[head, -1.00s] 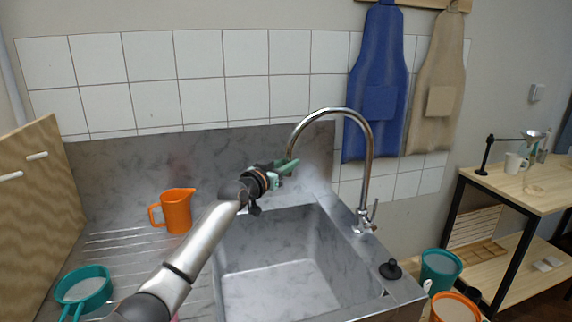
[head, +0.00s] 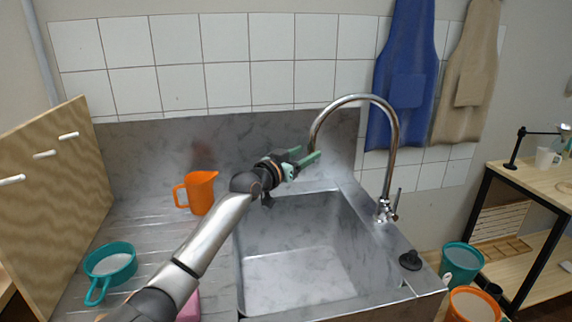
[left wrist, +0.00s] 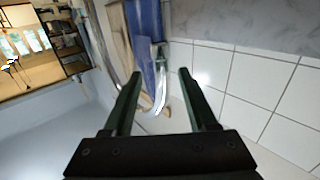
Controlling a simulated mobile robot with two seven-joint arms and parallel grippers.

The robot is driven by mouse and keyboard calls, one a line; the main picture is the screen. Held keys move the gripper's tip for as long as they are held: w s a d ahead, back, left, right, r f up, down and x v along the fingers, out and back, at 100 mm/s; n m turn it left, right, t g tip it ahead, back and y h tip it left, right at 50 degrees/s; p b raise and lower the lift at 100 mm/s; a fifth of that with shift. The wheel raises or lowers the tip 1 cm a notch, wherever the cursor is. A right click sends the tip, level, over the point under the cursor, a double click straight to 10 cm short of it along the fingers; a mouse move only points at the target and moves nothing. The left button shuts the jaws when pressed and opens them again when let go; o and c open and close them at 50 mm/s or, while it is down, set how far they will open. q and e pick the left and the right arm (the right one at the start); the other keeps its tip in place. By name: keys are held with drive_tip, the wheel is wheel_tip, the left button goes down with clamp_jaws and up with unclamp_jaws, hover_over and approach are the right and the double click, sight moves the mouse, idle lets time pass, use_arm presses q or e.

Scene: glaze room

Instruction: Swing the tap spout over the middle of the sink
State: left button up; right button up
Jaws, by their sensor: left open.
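The chrome tap (head: 393,140) stands at the sink's right rim, its tall curved spout (head: 350,98) arching left, with its tip over the back part of the sink (head: 300,280). My left gripper (head: 307,156) is open at the spout's downturned end, above the back of the basin. In the left wrist view the spout (left wrist: 160,98) shows in the gap between the two open fingers (left wrist: 160,80). I cannot tell whether a finger touches it. My right gripper is not in view.
An orange jug (head: 200,192) and a teal sieve (head: 110,264) are on the drainer at left. A black plug (head: 410,260) sits on the right rim. A wooden board (head: 50,200) stands far left. Teal (head: 461,262) and orange (head: 474,305) buckets stand at right.

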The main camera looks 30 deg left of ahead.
use_arm(q)
drive_tip(key=s, duration=0.8)
drive_tip(key=shift+s+a+b, duration=0.35)
drive_tip(key=shift+a+b, duration=0.1)
